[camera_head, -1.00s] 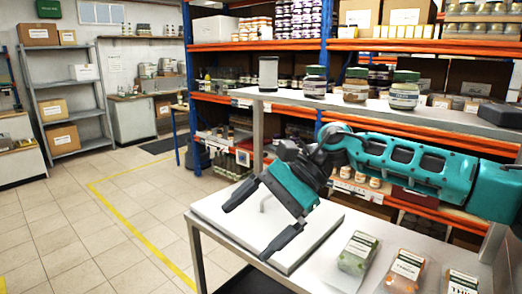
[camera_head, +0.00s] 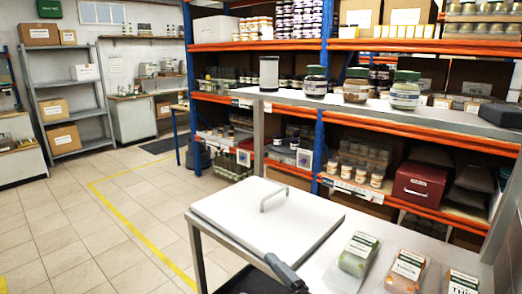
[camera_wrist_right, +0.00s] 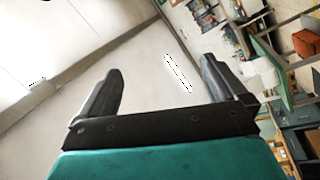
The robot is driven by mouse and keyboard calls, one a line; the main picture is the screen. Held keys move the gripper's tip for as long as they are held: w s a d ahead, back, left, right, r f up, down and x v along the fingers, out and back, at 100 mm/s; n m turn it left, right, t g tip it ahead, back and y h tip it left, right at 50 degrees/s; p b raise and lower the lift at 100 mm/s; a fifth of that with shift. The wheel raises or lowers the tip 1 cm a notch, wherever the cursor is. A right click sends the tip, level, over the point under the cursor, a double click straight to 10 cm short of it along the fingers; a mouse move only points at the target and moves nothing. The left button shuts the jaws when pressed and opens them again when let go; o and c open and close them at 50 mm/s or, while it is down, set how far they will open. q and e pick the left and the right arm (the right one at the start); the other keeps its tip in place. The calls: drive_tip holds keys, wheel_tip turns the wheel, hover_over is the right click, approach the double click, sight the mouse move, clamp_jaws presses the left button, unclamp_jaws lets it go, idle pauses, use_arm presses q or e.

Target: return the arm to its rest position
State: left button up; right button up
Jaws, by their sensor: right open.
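My right gripper (camera_wrist_right: 160,70) shows in the right wrist view with its two dark fingers spread apart and nothing between them. In the head view only a dark finger (camera_head: 286,273) of it shows at the bottom edge, in front of the cart; the rest of that arm is out of the picture. My left gripper is in neither view.
A white lid with a handle (camera_head: 262,218) lies on the cart, with several packets beside it, among them a green-topped one (camera_head: 357,254). Jars such as this green-lidded one (camera_head: 405,90) stand on the shelf above. The floor at left (camera_head: 90,235) is clear.

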drive_tip(key=s+d+f+m+g+h, duration=0.2)
drive_tip(key=s+d+f+m+h, duration=0.3)
drive_tip(key=s+d+f+m, duration=0.3)
drive_tip(key=s+d+f+m+g+h, duration=0.3)
drive_tip(key=s+d+f+m+h, duration=0.3)
drive_tip(key=f, duration=0.7)
drive_tip(key=s+d+m, duration=0.2)
drive_tip(key=d+m, duration=0.1)
drive_tip(key=shift+d, duration=0.2)
